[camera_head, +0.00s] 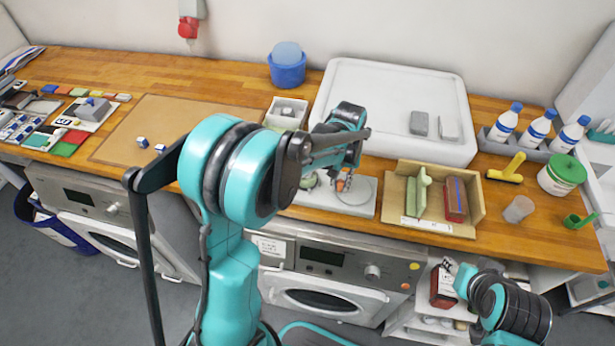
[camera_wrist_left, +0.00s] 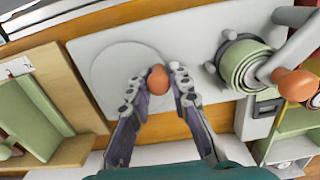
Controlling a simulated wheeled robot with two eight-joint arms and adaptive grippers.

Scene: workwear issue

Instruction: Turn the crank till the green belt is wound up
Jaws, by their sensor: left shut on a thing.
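In the left wrist view, my left gripper (camera_wrist_left: 158,88) is shut on an orange knob (camera_wrist_left: 157,76), which sits over a round pale disc (camera_wrist_left: 112,60) on a light board (camera_wrist_left: 185,35). The green belt (camera_wrist_left: 240,66) is wound in layers on a spool at the right of that board. A grey arm with a second orange knob (camera_wrist_left: 292,82) stands beside it. In the head view, my left gripper (camera_head: 343,180) is over the board (camera_head: 365,205), largely hidden by its arm; a bit of green belt (camera_head: 309,181) shows. My right gripper (camera_head: 450,267) is low at the right, its fingers unclear.
A wooden tray (camera_head: 393,188) with green and red blocks stands right of the board. A yellow brush (camera_head: 507,168), bottles (camera_head: 537,130) and a green-lidded tub (camera_head: 562,175) occupy the right. A brown mat (camera_head: 165,115) lies left.

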